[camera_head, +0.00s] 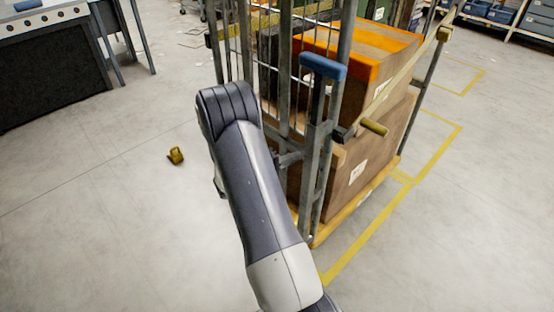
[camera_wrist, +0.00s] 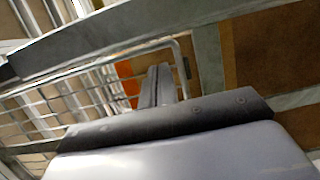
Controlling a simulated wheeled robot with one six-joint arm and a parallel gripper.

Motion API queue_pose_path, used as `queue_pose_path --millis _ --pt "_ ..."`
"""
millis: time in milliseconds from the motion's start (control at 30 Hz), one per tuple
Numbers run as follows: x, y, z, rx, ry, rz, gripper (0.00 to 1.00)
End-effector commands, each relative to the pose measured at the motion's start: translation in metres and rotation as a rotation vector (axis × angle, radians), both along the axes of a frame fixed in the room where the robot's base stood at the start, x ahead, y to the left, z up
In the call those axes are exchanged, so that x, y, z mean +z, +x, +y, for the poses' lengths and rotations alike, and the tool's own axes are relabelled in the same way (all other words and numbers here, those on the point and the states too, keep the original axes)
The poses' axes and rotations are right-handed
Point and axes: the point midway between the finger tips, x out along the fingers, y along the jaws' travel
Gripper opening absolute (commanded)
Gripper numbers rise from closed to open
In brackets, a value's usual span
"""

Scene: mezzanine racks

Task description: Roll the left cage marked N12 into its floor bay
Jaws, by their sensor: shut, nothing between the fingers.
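A roll cage (camera_head: 312,180) with grey metal posts, wire mesh and a yellow base stands in the middle of the head view, loaded with brown cartons (camera_head: 345,180). I cannot read an N12 mark on it. A blue handle (camera_head: 323,66) sits on its near upright. My arm reaches toward its near left side and hides part of it. My gripper (camera_wrist: 160,75) shows in the wrist view, shut and empty, pointing at the cage's bars and mesh (camera_wrist: 70,105). Whether it touches them I cannot tell. Yellow floor lines (camera_head: 362,238) run along the cage's right side.
Another yellow-lined floor area (camera_head: 440,150) lies to the right. A dark-fronted workbench (camera_head: 50,80) stands at upper left. Shelves with blue bins (camera_head: 490,12) are at upper right. Floor at left is mostly clear.

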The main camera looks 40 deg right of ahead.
Motion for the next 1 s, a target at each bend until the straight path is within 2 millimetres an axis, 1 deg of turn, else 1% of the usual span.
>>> queue_pose_path --millis 33,100,233,633,700,767,900,1000 --pt "0.001 -0.007 0.000 0.000 0.000 0.001 0.00" --pt "0.001 -0.014 -0.001 0.001 0.000 0.002 0.00" --pt "0.001 -0.022 -0.001 0.001 -0.001 0.000 0.00" --pt "0.000 -0.025 -0.001 0.001 0.000 -0.001 0.00" --pt "-0.001 -0.028 -0.002 0.000 -0.001 -0.002 0.00" --pt "-0.002 -0.035 -0.002 -0.002 -0.001 -0.001 0.00" --pt "-0.005 -0.060 -0.004 -0.010 -0.001 0.001 0.00" --pt "-0.004 -0.074 -0.006 -0.014 -0.003 0.002 0.00"
